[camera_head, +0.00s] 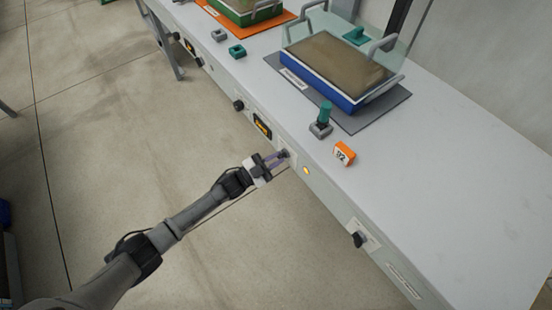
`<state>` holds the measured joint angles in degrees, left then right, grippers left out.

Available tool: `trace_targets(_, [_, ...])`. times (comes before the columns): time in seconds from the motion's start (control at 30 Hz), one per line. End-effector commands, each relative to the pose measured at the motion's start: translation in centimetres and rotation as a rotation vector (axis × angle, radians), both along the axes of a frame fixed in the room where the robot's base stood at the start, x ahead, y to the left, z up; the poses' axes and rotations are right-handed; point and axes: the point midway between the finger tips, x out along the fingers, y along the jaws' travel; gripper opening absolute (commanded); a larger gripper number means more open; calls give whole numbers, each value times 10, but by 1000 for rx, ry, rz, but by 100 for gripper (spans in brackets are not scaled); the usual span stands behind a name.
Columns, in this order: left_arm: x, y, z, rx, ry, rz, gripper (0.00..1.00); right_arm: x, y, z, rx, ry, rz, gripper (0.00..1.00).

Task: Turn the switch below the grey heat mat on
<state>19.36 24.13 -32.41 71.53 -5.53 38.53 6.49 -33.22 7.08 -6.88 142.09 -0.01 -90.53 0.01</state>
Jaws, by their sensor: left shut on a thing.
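The grey heat mat (389,110) lies on the bench, under a blue tray (336,90) of brown soil. Below it on the bench's front panel is a small dark switch (286,153), partly hidden by my fingers. My left gripper (279,158) reaches in from the lower left and is shut on the switch. The switch's exact angle is too small to tell. A round amber lamp (306,170) glows just right of it. My right gripper is not in view.
The front panel also carries an amber-lit display (262,125) and black knobs, one at the right (357,239). An orange mat (254,29) lies farther back. The floor (95,140) is clear.

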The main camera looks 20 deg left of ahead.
Motion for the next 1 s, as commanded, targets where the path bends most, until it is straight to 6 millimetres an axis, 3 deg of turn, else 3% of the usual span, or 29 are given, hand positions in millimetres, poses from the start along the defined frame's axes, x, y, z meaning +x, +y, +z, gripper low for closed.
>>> trace_targets(0.4, [1,0,4,190,-126,-3,0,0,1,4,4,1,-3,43])
trace_targets(1.0, [1,-1,5,239,-158,-4,0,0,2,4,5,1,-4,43])
